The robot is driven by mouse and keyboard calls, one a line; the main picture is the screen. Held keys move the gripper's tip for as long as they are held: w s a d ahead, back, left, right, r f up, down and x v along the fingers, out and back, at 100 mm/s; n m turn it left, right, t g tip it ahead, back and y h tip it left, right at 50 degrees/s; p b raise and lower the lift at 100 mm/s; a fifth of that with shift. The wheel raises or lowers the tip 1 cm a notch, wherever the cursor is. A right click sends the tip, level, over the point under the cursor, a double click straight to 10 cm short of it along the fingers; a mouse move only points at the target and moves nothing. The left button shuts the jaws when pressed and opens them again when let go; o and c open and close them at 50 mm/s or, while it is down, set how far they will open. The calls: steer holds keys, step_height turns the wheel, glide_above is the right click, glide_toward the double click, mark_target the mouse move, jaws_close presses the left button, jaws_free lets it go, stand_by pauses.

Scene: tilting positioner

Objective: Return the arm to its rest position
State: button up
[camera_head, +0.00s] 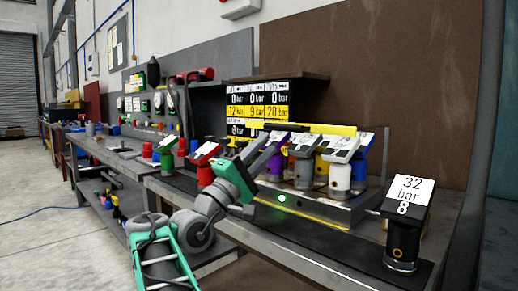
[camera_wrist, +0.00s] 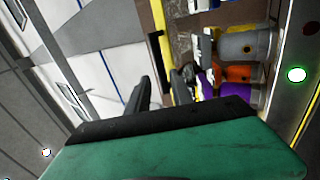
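My arm reaches from the lower left of the head view with its green wrist (camera_head: 232,178) over the front of the bench. My gripper (camera_head: 271,138) points up and right, in front of the coloured cylinders on the positioner. In the wrist view my gripper (camera_wrist: 160,82) shows two dark fingers with a gap between them. It is open and nothing is between the fingers. No mark for a rest position shows.
A metal positioner plate (camera_head: 335,212) carries several cylinders with a lit green lamp (camera_head: 282,198) in front. A black cylinder marked 32 bar (camera_head: 402,222) stands at right. Red (camera_head: 204,160) and green (camera_head: 167,160) cylinders stand left. Open floor (camera_head: 30,185) lies left.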

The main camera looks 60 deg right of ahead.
steer(key=w+a+r+n+t+y+p, duration=0.15)
steer(key=w+t+y+p, duration=0.35)
steer(key=w+t+p, duration=0.55)
steer(key=w+a+f+t+y+p, duration=0.1)
steer(key=w+a+f+y+p, duration=0.3)
steer(key=a+p, duration=0.3)
steer(key=w+a+f+t+y+p, duration=0.25)
steer(key=a+y+p, duration=0.25)
steer(key=a+p, duration=0.25)
steer(key=s+a+f+g+y+p, duration=0.1)
steer(key=s+a+g+y+p, duration=0.1)
steer(key=a, duration=0.7)
steer(key=s+a+f+n+g+y+p, duration=0.1)
steer(key=s+a+y+p, duration=0.3)
steer(key=a, duration=0.5)
steer(key=s+a+f+g+y+p, duration=0.2)
steer(key=s+a+p, duration=0.4)
steer(key=a, duration=0.3)
steer(key=shift+s+a+f+g+y+p, duration=0.15)
steer(key=shift+s+f+g+y+p, duration=0.15)
steer(key=shift+f+y+p, duration=0.55)
